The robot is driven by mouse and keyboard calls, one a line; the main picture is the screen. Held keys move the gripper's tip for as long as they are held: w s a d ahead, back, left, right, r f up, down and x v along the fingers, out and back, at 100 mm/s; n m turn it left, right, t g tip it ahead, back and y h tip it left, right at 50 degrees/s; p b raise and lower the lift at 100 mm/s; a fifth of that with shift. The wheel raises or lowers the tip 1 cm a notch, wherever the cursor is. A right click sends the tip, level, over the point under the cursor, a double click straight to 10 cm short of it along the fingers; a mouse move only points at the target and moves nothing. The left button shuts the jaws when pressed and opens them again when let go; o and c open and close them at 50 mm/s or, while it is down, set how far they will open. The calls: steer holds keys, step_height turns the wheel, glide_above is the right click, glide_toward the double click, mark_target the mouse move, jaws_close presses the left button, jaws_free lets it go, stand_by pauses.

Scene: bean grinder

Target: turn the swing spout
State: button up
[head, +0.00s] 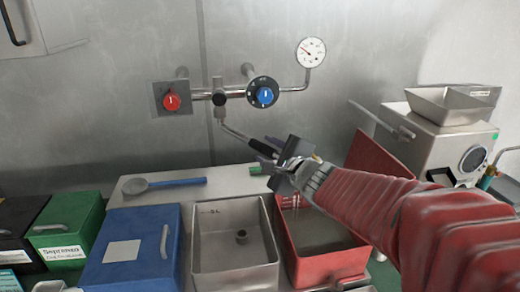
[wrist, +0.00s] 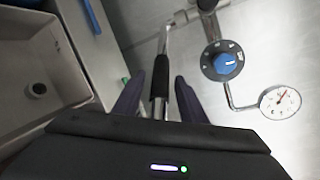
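The swing spout (head: 236,132) is a thin metal pipe with a dark sleeve near its end. It hangs from the wall mixer and slants down to the right in the head view. In the wrist view, the spout (wrist: 161,72) runs down between the two purple fingers of my gripper (wrist: 159,78). Gaps show on both sides of the sleeve, so my gripper is open around it and not pressed on it. In the head view, my gripper (head: 263,157) is at the spout's lower end. The very tip of the spout is hidden by my gripper.
A red knob (head: 171,101), a blue knob (head: 264,96) and a gauge (head: 311,52) sit on the wall. Below are a steel sink (head: 202,250), a red bin (head: 330,269) and a blue box (head: 140,225). A blue-handled ladle (head: 178,183) lies on the counter.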

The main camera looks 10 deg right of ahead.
steer(key=v, duration=1.3)
steer(key=shift+s, duration=0.25)
steer(key=shift+c, duration=0.5)
